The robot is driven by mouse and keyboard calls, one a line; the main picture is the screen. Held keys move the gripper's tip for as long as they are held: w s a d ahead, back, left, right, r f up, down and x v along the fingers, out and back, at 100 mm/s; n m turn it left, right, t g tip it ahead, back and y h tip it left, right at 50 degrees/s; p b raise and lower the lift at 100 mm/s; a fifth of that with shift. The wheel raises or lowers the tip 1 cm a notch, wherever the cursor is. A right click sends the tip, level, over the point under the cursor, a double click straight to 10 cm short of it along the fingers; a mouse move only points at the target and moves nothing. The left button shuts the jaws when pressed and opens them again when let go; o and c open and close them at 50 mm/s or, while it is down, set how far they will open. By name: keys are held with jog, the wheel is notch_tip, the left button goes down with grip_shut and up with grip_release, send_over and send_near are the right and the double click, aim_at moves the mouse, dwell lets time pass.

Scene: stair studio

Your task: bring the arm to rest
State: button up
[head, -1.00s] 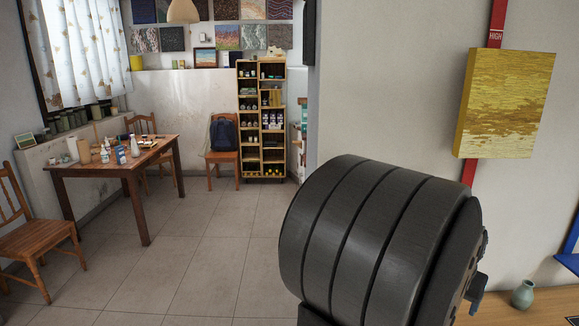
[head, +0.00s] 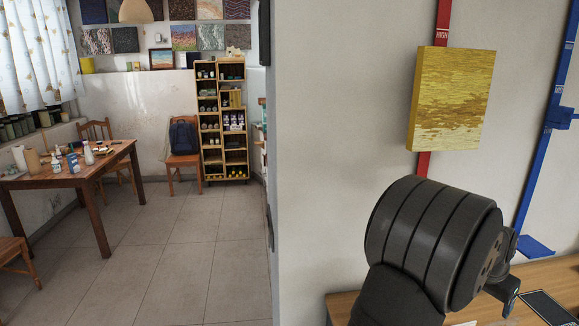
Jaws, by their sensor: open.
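My arm (head: 432,243) is raised at the lower right, its thick dark grey ringed joint in front of the wall and the wooden bench. A smaller dark part of my arm (head: 506,285) sticks out behind the joint on the right. Nothing held shows.
A yellow textured panel (head: 451,98) hangs on a red strip (head: 423,163). A blue upright (head: 545,130) with a small shelf (head: 536,246) stands right of it. The wooden bench (head: 345,306) lies below. A table (head: 118,160) and a shelf unit (head: 211,150) are far left.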

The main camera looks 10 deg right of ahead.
jog(key=s+d+f+m+g, duration=0.1)
jog(key=s+d+f+m, duration=0.1)
jog(key=s+d+f, duration=0.3)
jog(key=s+d+m, duration=0.1)
jog(key=s+d, duration=0.2)
jog(key=d, duration=0.4)
jog(key=shift+h, duration=0.3)
jog(key=shift+w+f, duration=0.45)
jog(key=shift+w, duration=0.4)
jog(key=shift+w+f, duration=0.5)
jog(key=shift+w, duration=0.4)
jog(key=shift+w+f, duration=0.45)
jog(key=shift+w, duration=0.4)
jog(key=s+r, duration=0.4)
jog(key=w+a+r+n, duration=0.1)
jog(key=w+a+r, duration=0.1)
jog(key=a, duration=0.4)
jog(key=w+a+r+n+t, duration=0.1)
jog(key=w+a+n, duration=0.1)
jog(key=w+a, duration=0.3)
jog(key=shift+a+r, duration=0.4)
jog(key=shift+a, duration=0.2)
jog(key=shift+s, duration=0.1)
